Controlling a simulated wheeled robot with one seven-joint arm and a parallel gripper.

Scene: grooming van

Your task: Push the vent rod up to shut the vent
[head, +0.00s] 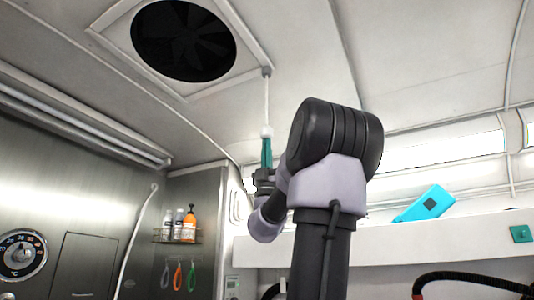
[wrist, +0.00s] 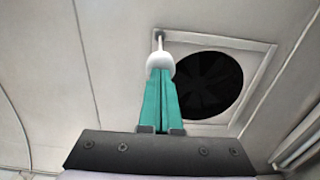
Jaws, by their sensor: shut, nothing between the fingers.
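The vent (head: 184,41) is a dark round fan opening in a pale square ceiling frame. It also shows in the wrist view (wrist: 205,85). The thin white vent rod (head: 267,102) hangs down from the frame's near right corner and ends in a white knob (head: 266,132). In the wrist view the knob (wrist: 160,65) hides most of the rod. My gripper (head: 266,140) points up with its teal fingers together, directly under the knob. In the wrist view the fingertips (wrist: 160,72) meet the knob's underside; whether they touch or leave a small gap is unclear.
A shelf with bottles (head: 178,225) and coloured loops hangs on the left metal wall beside a round dial (head: 21,255). A cyan box (head: 426,204) sits on the white ledge (head: 400,242) at right. The space around the rod is clear.

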